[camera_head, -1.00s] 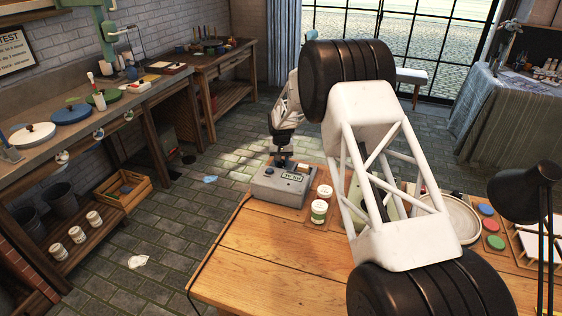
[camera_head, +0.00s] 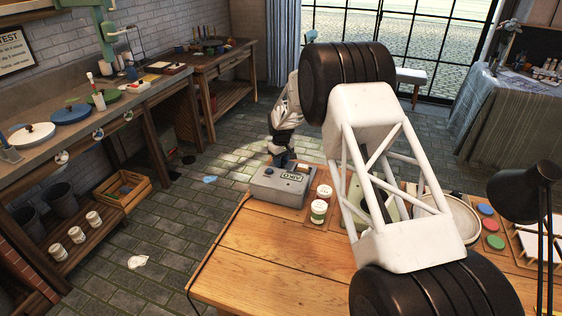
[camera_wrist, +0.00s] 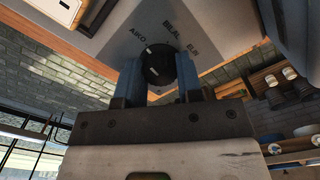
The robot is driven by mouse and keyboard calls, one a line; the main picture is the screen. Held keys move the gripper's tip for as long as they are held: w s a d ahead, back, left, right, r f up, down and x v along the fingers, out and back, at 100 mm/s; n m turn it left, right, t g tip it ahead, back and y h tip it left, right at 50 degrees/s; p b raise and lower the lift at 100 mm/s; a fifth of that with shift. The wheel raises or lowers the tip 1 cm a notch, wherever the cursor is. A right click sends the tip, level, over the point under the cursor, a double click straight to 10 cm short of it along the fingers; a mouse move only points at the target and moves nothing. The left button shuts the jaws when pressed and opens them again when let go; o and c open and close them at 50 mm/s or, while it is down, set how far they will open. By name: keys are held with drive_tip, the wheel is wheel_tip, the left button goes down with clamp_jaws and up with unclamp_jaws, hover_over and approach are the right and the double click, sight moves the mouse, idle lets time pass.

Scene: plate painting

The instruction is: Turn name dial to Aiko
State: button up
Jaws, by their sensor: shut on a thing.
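The name dial (camera_wrist: 160,66) is a round black knob with white marks, on the face of a grey box (camera_head: 267,190) at the far left of the wooden table. A white mark on the knob lies on the AIKO side. My gripper (camera_wrist: 159,78) has its two blue fingers on either side of the knob, shut on it. In the head view my gripper (camera_head: 282,160) reaches down to the box top and hides the knob. The small window (camera_head: 292,177) on the box appears to read AIKO.
Two white jars with lids (camera_head: 319,209) stand just right of the box. A shallow round dish (camera_head: 460,217), coloured discs (camera_head: 490,226) and a black lamp (camera_head: 525,190) are farther right. The front left of the table (camera_head: 260,255) is clear.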

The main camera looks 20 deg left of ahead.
drive_tip(key=o, duration=0.9)
drive_tip(key=shift+r, duration=0.1)
drive_tip(key=shift+r, duration=3.8)
